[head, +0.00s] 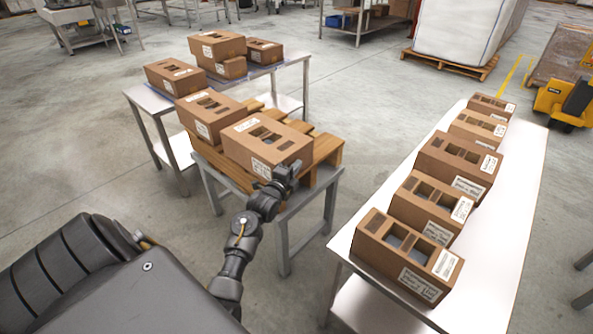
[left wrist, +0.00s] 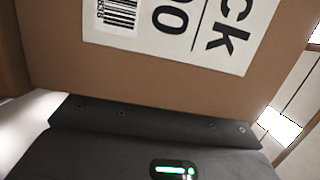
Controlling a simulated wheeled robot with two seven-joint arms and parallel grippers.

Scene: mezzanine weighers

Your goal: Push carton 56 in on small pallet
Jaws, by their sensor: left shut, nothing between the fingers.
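A small wooden pallet (head: 328,150) lies on a metal stand. A brown carton (head: 285,150) with openings in its top sits on the near part of the pallet. Its number is too small to read, so I cannot tell if it is carton 56. A second carton (head: 195,118) sits beside it at the left. My left gripper (head: 287,174) is shut and empty at the near right lower face of the near carton, touching it or very close. In the left wrist view a carton face (left wrist: 150,75) with a partly visible printed label fills the picture.
A table (head: 187,172) behind the pallet holds several cartons. A long white table (head: 505,215) at the right carries a row of open-topped cartons. Clear floor lies between the pallet stand and that table. A yellow pallet truck (head: 565,100) stands far right.

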